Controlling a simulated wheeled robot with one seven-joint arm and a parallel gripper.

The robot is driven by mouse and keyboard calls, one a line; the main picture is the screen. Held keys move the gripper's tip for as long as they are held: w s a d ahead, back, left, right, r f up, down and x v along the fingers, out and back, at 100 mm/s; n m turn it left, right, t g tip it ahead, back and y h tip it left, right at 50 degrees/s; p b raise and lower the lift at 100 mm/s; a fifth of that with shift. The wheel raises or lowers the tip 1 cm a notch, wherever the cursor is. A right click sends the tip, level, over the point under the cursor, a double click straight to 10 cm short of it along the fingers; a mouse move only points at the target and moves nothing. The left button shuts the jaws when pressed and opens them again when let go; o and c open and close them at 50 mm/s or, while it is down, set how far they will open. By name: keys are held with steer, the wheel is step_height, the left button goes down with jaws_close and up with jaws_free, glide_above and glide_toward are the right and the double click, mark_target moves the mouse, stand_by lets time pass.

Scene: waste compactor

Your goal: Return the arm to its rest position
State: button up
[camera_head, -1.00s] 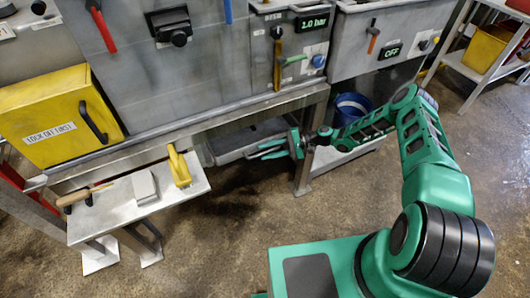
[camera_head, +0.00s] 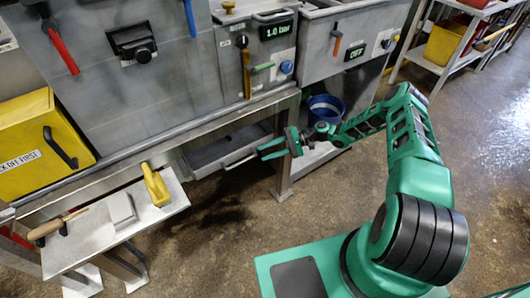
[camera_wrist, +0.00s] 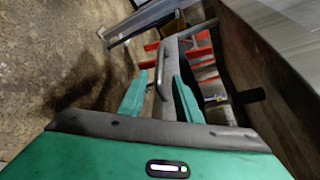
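My green arm (camera_head: 412,150) reaches from my base at the lower right to the front of the machine. My gripper (camera_head: 262,149) is beside the handle (camera_head: 240,161) of a grey drawer or tray (camera_head: 222,148) under the machine. In the wrist view my gripper (camera_wrist: 160,95) has its two green fingers apart. A grey bar-like handle (camera_wrist: 164,72) shows between them; I cannot tell whether they touch it.
A small shelf (camera_head: 90,238) holds a yellow-handled tool (camera_head: 155,185), a grey block (camera_head: 122,208) and a wooden-handled tool (camera_head: 48,228). A blue bucket (camera_head: 325,108) stands behind my forearm. Floor (camera_head: 240,225) is clear before the machine.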

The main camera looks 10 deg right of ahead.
steer(key=s+d+r+n+g+h, duration=0.1)
steer(key=s+d+r+h, duration=0.4)
steer(key=r, duration=0.5)
steer(key=s+d+r+h, duration=0.3)
steer(key=s+d+r, duration=0.2)
steer(key=d+r, duration=0.3)
steer(key=s+d+r+n+g+h, duration=0.1)
steer(key=s+d+r+h, duration=0.4)
steer(key=r, duration=0.6)
steer(key=s+d+r+m+t+h, duration=0.1)
steer(key=s+r, duration=0.5)
steer(key=s, duration=0.7)
steer(key=s+d+r+m+t+h, duration=0.1)
steer(key=s+r, duration=0.5)
steer(key=s, duration=0.7)
steer(key=shift+d+r+t, duration=0.15)
steer(key=shift+d+t, duration=0.15)
steer(key=shift+d, duration=0.5)
